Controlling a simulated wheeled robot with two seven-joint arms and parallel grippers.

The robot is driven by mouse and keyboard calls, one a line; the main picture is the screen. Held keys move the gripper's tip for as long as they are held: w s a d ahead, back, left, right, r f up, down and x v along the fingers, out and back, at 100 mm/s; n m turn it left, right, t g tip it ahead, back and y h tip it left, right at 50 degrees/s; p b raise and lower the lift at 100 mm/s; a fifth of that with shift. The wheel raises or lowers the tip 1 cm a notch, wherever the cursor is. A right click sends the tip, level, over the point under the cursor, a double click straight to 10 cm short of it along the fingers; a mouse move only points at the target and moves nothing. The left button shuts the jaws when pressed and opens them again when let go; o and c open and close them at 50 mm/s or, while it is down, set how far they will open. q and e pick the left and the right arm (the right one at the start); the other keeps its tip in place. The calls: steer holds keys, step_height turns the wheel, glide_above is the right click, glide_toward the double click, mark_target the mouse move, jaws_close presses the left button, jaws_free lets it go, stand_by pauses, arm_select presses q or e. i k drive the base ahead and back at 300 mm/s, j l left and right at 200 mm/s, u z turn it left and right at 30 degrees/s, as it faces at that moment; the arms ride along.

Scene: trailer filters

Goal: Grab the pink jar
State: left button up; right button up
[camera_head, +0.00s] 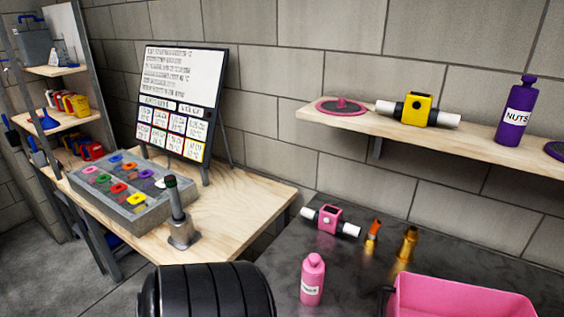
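The pink jar (312,280) is a bottle-shaped container with a rounded cap and a white label. It stands upright on the dark grey tabletop (345,268), near the bottom of the head view. Nothing touches it or hides it. Neither of my grippers shows in this view.
A pink bin (455,298) stands right of the jar. Behind are a pink-and-white fitting (330,220) and two small brass-coloured pieces (405,245). A large black ribbed object (207,291) is at left. A wall shelf (480,133) holds a purple bottle (516,110).

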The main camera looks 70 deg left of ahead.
mark_target(311, 287)
steer(key=u, duration=1.85)
